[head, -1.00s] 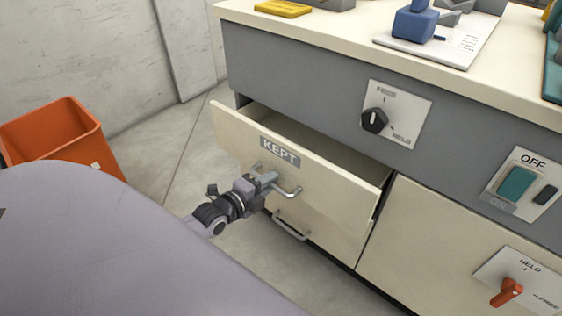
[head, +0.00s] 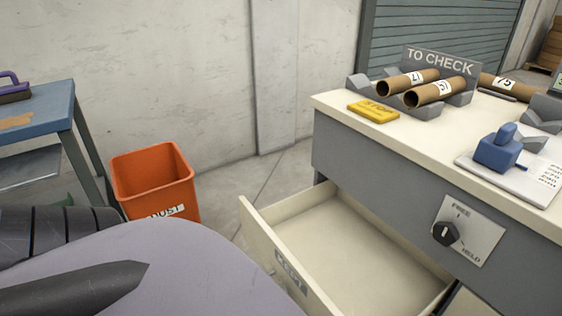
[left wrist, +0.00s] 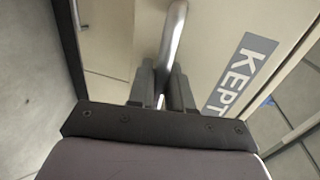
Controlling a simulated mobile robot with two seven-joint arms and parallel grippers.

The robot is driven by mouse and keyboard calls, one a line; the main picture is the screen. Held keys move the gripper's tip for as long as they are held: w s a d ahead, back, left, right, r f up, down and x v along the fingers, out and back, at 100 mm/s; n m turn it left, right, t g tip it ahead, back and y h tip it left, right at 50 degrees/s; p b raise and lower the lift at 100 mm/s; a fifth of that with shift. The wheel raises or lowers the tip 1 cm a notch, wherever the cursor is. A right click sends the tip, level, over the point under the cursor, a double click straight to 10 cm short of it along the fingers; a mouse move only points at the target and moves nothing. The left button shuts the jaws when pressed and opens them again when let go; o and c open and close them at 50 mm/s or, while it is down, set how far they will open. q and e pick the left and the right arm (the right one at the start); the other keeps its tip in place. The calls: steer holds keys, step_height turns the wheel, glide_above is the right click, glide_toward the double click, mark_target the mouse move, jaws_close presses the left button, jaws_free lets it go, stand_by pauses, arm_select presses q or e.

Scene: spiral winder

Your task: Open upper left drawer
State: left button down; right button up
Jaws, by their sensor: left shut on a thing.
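The upper left drawer (head: 262,248), with its KEPT label (head: 290,274), stands well open in the head view. Its inside is pale and looks empty where it shows. In the left wrist view the drawer front (left wrist: 205,50) and its KEPT label (left wrist: 238,75) fill the right side. My left gripper (left wrist: 162,88) is shut on the metal bar handle (left wrist: 174,35). My right gripper is in neither view.
The grey cabinet (head: 385,168) has a cream top with a TO CHECK rack (head: 440,64) of cardboard tubes, a yellow STOP block (head: 373,111) and a black FREE/HELD knob (head: 445,233). An orange bin (head: 153,183) and a blue table (head: 45,118) stand at left.

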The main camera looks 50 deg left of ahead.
arm_select(q)
steer(key=c, duration=1.2)
jaws_free()
steer(key=shift+s, duration=0.25)
steer(key=p+v, duration=0.1)
steer(key=v, duration=0.5)
steer(key=shift+s+r, duration=0.15)
steer(key=shift+s, duration=0.15)
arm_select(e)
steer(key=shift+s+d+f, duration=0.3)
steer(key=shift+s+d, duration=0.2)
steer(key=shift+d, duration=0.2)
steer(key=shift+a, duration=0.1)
arm_select(q)
steer(key=shift+s, duration=0.1)
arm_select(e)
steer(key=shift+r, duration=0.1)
